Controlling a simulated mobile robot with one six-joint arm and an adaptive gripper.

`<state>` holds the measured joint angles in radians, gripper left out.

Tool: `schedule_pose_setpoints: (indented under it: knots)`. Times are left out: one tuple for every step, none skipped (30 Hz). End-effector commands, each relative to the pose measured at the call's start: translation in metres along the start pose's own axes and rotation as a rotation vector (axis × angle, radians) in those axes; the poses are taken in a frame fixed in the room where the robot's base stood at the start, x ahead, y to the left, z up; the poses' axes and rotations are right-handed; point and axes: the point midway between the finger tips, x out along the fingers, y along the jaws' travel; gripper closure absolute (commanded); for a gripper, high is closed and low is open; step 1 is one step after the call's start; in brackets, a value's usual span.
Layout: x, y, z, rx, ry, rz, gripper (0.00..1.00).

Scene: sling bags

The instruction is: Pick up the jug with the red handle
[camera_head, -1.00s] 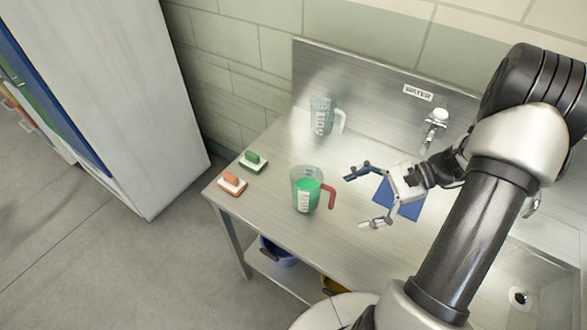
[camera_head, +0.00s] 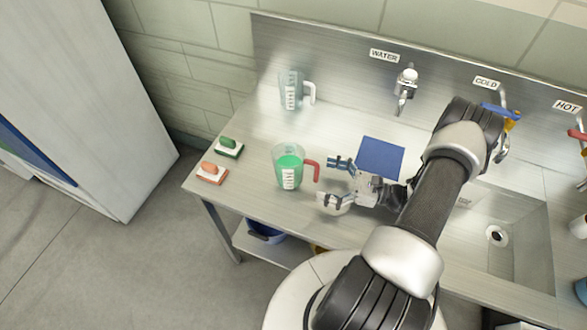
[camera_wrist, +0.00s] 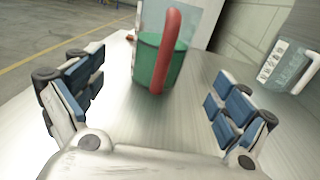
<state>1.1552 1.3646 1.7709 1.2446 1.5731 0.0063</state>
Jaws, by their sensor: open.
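The jug with the red handle (camera_head: 288,167) stands upright on the metal counter, clear-walled with green contents. Its red handle (camera_head: 311,170) points right, toward my gripper. My gripper (camera_head: 336,181) is open and empty, just right of the handle, its fingers pointing at the jug. In the wrist view the jug (camera_wrist: 150,66) is ahead, with the red handle (camera_wrist: 172,50) facing me between my open fingers (camera_wrist: 155,95). The handle is beyond the fingertips and I see no contact.
A second jug with a pale handle (camera_head: 291,90) stands behind, near the wall. A blue cloth (camera_head: 381,157) lies behind my gripper. The sink (camera_head: 515,215) is right.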

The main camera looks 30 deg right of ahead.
Motion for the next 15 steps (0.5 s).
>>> schedule_pose_setpoints:
  knots:
    - [0.012, 0.001, 0.0, 0.002, 0.0, 0.006, 0.06]
    - [0.018, 0.001, 0.0, 0.001, 0.0, 0.005, 0.06]
    - [0.025, 0.001, -0.001, 0.0, 0.001, 0.005, 0.06]
    - [0.029, 0.001, -0.001, 0.0, 0.001, 0.004, 0.06]
    - [0.034, 0.001, -0.001, 0.0, 0.0, 0.005, 0.06]
    - [0.038, 0.001, 0.0, 0.001, 0.0, 0.003, 0.06]
    - [0.041, 0.001, 0.0, 0.001, 0.0, 0.003, 0.06]
    - [0.043, 0.001, 0.0, 0.001, 0.0, 0.003, 0.06]
    - [0.045, 0.001, 0.0, 0.0, 0.001, 0.002, 0.06]
    - [0.046, 0.0, 0.0, 0.0, 0.001, 0.001, 0.06]
    - [0.048, 0.0, 0.0, 0.0, 0.001, 0.001, 0.06]
    - [0.05, 0.0, 0.0, 0.0, 0.001, 0.002, 0.06]
    - [0.054, 0.0, -0.001, 0.0, 0.001, 0.003, 0.06]
    - [0.058, 0.0, -0.001, -0.001, 0.001, 0.005, 0.06]
    - [0.064, 0.0, -0.001, -0.001, 0.001, 0.005, 0.06]
